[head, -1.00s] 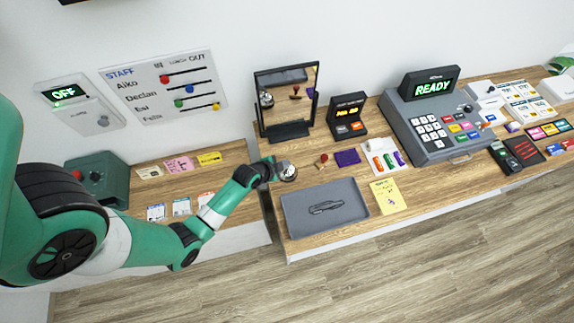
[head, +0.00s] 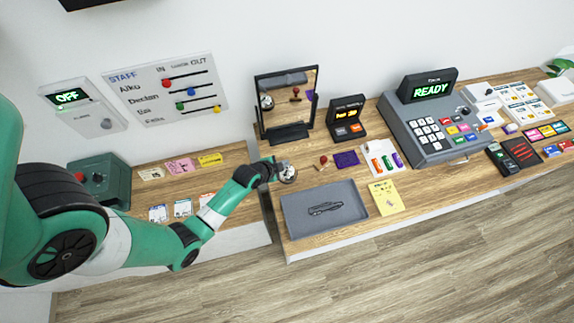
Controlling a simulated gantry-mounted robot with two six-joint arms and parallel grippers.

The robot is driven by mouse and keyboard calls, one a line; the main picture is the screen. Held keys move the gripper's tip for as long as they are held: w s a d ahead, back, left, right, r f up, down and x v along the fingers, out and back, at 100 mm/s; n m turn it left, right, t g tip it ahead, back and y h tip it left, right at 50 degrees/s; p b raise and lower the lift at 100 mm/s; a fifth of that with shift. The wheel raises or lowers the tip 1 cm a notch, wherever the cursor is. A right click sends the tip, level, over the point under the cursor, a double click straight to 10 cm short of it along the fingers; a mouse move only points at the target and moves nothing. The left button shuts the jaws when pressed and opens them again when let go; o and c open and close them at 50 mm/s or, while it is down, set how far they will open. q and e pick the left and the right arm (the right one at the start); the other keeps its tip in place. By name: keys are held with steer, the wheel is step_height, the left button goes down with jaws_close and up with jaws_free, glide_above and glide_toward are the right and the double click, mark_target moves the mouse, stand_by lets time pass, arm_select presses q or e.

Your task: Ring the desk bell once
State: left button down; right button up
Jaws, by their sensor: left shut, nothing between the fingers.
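The desk bell (head: 288,175), a small silvery dome, sits on the wooden counter behind the grey tray and in front of the mirror. My left gripper (head: 279,166) is shut and empty, right at the bell's upper left side, and hides part of it. I cannot tell whether the fingertips touch the bell. My right gripper is not in view.
The grey tray (head: 296,222) with a dark object in it lies in front of the bell. A standing mirror (head: 287,130) rises behind. A red-knobbed stamp (head: 322,162) and a purple pad (head: 346,159) lie to the right, then a cash register (head: 432,127).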

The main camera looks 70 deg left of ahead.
arm_select(q)
step_height(320, 180, up, 5)
steer(key=p, duration=0.4)
steer(key=shift+p, duration=0.35)
stand_by(0.8)
